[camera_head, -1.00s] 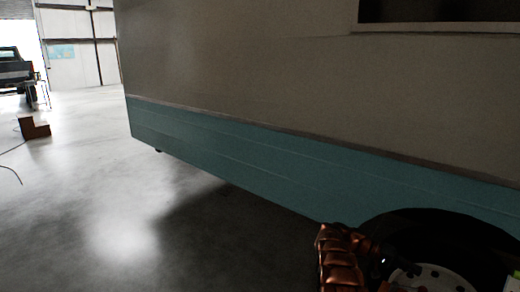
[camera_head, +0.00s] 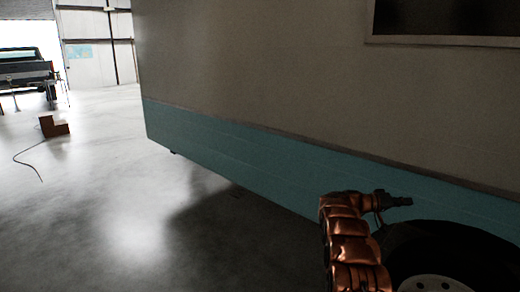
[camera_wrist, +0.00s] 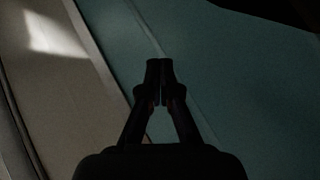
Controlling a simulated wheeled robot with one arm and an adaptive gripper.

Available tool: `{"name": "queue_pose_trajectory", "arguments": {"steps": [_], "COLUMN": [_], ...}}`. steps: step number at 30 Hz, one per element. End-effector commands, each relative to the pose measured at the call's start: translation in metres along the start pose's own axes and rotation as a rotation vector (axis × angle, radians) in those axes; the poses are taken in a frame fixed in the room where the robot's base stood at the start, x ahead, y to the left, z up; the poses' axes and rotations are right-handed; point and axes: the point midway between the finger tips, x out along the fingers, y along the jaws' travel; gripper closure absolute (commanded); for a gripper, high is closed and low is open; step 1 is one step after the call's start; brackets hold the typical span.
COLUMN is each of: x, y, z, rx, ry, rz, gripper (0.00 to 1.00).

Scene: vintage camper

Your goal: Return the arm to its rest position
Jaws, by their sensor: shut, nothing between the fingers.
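My copper-coloured arm (camera_head: 350,240) rises at the lower right of the head view, in front of the camper's side. My gripper (camera_head: 408,201) is at its upper end and points right, in front of the teal lower panel and above the wheel. In the wrist view my gripper (camera_wrist: 160,70) shows as a dark shape with its two fingers together and nothing between them. Behind the fingers are the camper's teal panel (camera_wrist: 240,90) and its beige wall (camera_wrist: 50,90), tilted in this view. I cannot tell how far the fingertips are from the panel.
The camper (camera_head: 250,70) fills the centre and right, with a dark window (camera_head: 450,18) and a wheel (camera_head: 430,255). The grey floor (camera_head: 100,210) is open on the left. A brown box (camera_head: 54,127), a cable (camera_head: 28,160) and a pickup truck (camera_head: 25,72) stand beyond.

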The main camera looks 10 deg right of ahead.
Motion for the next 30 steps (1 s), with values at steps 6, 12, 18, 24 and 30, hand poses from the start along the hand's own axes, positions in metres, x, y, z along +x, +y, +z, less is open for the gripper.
{"name": "queue_pose_trajectory", "arguments": {"steps": [6,12,18,24,30], "x": [-0.052,-0.118,-0.197,-0.281,-0.364], "y": [0.028,0.048,0.068,0.093,0.118], "z": [-0.102,-0.172,-0.217,-0.236,-0.224], "rx": [0.14,0.235,0.288,0.301,0.26], "ry": [0.246,0.434,0.574,0.662,0.686], "rz": [-0.181,-0.394,-0.636,-0.893,-1.156], "gripper": [1.0,1.0,1.0,1.0,1.0]}}
